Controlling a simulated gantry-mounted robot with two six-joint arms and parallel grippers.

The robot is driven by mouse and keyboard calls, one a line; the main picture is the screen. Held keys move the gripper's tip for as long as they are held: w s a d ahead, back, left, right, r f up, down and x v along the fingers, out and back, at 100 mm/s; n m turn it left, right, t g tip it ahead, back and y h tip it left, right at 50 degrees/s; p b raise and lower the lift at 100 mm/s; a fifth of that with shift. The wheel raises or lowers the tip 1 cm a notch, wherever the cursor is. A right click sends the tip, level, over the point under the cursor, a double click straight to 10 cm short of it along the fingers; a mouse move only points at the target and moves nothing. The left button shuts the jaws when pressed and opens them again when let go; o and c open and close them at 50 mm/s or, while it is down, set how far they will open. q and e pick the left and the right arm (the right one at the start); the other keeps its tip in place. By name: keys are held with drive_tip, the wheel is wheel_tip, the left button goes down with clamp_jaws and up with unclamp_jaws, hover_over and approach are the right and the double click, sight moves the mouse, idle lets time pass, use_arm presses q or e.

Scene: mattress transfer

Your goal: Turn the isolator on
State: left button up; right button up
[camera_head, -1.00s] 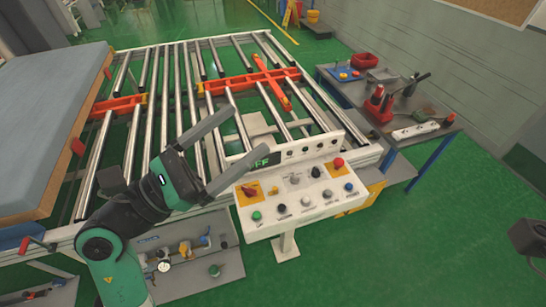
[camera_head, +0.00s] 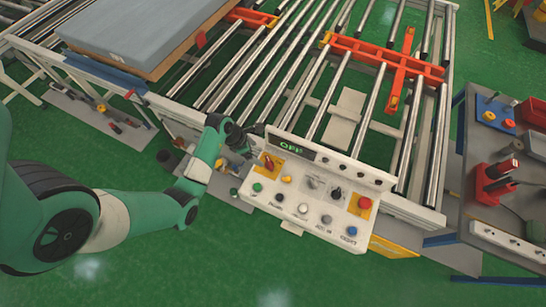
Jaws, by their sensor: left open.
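The white control panel (camera_head: 312,208) stands in front of the roller conveyor, and its display (camera_head: 291,149) reads OFF. The isolator is a red rotary switch (camera_head: 268,161) on a yellow plate at the panel's upper left. My left gripper (camera_head: 257,131) is open and empty at the panel's upper left corner, close above the isolator. Its fingers are small and dark here, and I cannot tell whether they touch the panel. My right gripper is not in view.
A red button (camera_head: 364,203) on a yellow plate sits at the panel's right, with several knobs and buttons between. A blue-grey mattress (camera_head: 150,35) lies on the conveyor at the upper left. A side table (camera_head: 478,209) with red tools stands at the right.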

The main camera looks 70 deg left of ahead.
sight(269, 162)
use_arm(q)
drive_tip(key=b+x, duration=0.3)
drive_tip(key=x, duration=0.7)
drive_tip(key=shift+w+f, duration=0.15)
drive_tip(key=shift+w+f+b, duration=0.35)
drive_tip(key=shift+f+b, duration=0.1)
drive_tip(key=shift+f, duration=0.1)
drive_tip(key=c, duration=1.1)
drive_tip(key=shift+c, duration=0.2)
